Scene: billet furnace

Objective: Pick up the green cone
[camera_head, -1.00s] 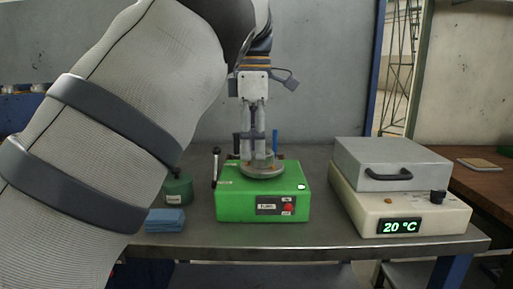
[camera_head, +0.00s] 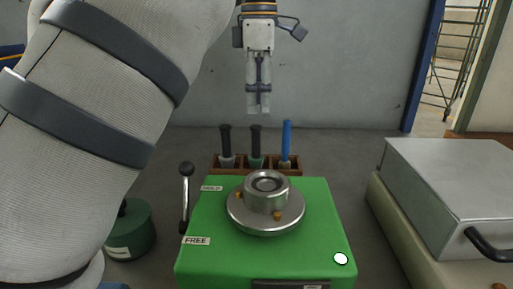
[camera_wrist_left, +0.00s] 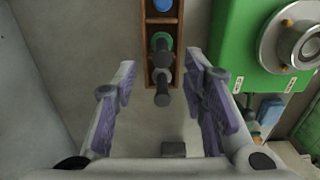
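A slim upright tool with a black handle and a green collar, apparently the green cone (camera_head: 256,160), stands in the middle of the wooden rack (camera_head: 297,168); its lower part is hidden. In the left wrist view its green ring (camera_wrist_left: 163,38) shows beyond the fingertips. My left gripper (camera_head: 259,107) hangs above the rack, fingers down. The wrist view shows my left gripper (camera_wrist_left: 163,70) open and empty, with the grey-collared tool (camera_wrist_left: 163,88) appearing between the fingers, nearer than the green one. My right gripper is not in view.
A blue-handled tool (camera_head: 287,140) stands at the rack's right. In front is a green machine (camera_head: 310,240) with a steel cup (camera_head: 266,190) on its round plate and a lever (camera_head: 186,195) at left. A grey-lidded box (camera_head: 450,190) stands right, a dark green canister (camera_head: 130,235) left.

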